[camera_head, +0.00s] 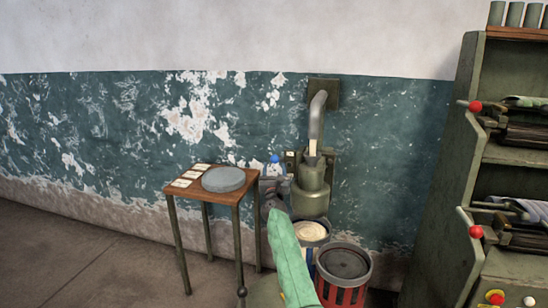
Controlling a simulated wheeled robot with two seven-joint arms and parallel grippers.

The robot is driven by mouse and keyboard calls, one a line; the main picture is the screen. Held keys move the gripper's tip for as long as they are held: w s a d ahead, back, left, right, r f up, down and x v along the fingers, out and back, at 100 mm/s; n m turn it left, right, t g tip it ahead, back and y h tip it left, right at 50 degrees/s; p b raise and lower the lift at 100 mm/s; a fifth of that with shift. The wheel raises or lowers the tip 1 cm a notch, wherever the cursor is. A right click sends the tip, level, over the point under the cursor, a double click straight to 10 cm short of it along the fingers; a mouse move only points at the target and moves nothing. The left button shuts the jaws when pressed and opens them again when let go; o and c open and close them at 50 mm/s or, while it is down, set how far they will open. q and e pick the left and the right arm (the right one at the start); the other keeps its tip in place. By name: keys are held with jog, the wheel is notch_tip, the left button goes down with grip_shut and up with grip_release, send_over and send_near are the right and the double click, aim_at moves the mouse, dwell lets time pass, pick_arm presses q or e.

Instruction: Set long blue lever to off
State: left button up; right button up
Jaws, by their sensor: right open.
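A blue ball knob (274,159), likely the long blue lever's end, shows beside the grey-green machine (311,190) at the wall. Most of its shaft is hidden or too small to follow, so its setting cannot be told. My right gripper (272,182) is dark grey, at the end of my pale green arm. In the picture it lies just below the blue knob, left of the machine. It is open, and I see nothing held in it. Whether it touches the lever cannot be told. My left gripper is out of view.
A small wooden table (190,193) with a round grey disc (223,179) and white cards stands at left. A pale-filled container (310,231) and a red-sided bucket (343,264) stand below the machine. A green shelf unit (462,130) with red-knobbed levers is at right. Left floor is clear.

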aim_at(275, 156)
jog(key=shift+w+r, duration=0.35)
jog(key=shift+w, duration=0.05)
jog(key=x, duration=0.4)
jog(key=shift+w+r, duration=0.1)
jog(key=shift+w, duration=0.3)
jog(key=shift+p+x, duration=0.3)
jog(key=shift+x, duration=0.5)
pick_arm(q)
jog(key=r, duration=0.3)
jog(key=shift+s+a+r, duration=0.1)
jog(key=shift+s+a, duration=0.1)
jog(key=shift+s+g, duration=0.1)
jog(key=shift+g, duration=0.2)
pick_arm(e)
grip_shut()
